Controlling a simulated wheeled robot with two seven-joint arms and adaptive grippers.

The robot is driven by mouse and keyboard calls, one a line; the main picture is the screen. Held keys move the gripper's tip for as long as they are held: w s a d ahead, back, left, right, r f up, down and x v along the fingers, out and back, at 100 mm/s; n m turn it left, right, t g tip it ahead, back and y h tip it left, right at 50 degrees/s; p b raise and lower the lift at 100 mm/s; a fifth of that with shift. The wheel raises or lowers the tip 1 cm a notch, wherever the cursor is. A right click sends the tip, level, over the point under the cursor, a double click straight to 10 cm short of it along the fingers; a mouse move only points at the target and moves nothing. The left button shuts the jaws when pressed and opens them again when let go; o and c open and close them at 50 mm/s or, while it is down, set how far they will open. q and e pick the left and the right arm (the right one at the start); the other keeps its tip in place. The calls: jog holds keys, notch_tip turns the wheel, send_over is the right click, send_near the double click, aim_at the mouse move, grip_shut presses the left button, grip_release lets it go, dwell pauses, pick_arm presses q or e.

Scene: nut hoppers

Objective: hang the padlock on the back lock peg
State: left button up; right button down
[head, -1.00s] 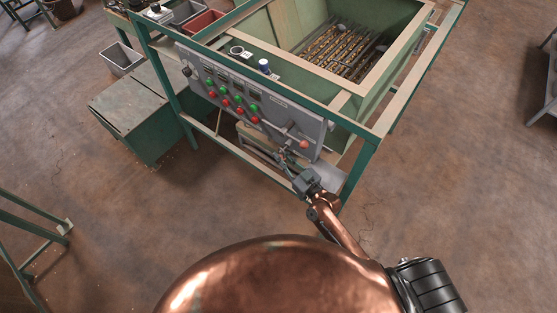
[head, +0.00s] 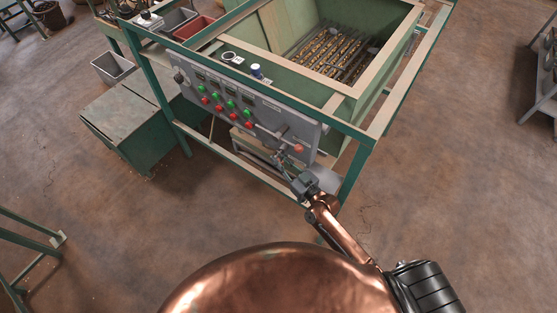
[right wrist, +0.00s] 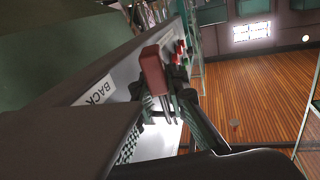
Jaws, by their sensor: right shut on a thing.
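The padlock is a red block with a thin metal shackle (right wrist: 153,72) in the right wrist view, at the fingertips of my right gripper (right wrist: 165,108). The gripper is shut on it, but I cannot tell exactly which part the fingers pinch. A white label reading BACK (right wrist: 97,90) is on the grey panel just left of the padlock. I cannot make out the back lock peg clearly. My left gripper is not in view.
A green hopper frame (head: 362,135) carries the panel, with several green and red buttons. A green box (head: 125,112) stands at left, a grey cart (head: 545,95) at far right. The floor between is clear.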

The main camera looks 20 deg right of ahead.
jog(key=c, duration=1.8)
grip_release()
jog(key=v, duration=1.2)
